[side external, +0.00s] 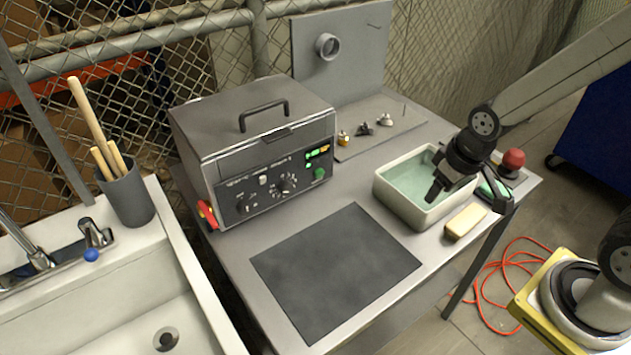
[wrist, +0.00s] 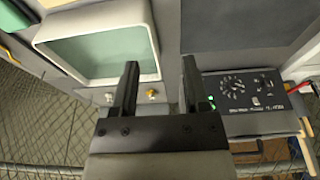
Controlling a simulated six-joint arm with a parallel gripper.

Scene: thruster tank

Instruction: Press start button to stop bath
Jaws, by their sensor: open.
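The bath is a grey box (side external: 255,140) with a top handle and a front control panel with knobs. In the wrist view the panel (wrist: 245,95) is at right, with a green spot (wrist: 211,102) beside my right finger; the rest of that panel edge is hidden by the finger. My gripper (side external: 466,196) is open and empty above the white basin, to the right of the panel and apart from it. Its two fingers (wrist: 159,66) point forward in the wrist view.
A white basin (side external: 402,206) of greenish liquid stands right of a dark mat (side external: 335,268). Small metal fittings (side external: 363,129) stand on a plate behind. A tan block (side external: 466,221) and a red knob (side external: 513,160) are at the right. A red handle (side external: 207,213) juts from the box's left.

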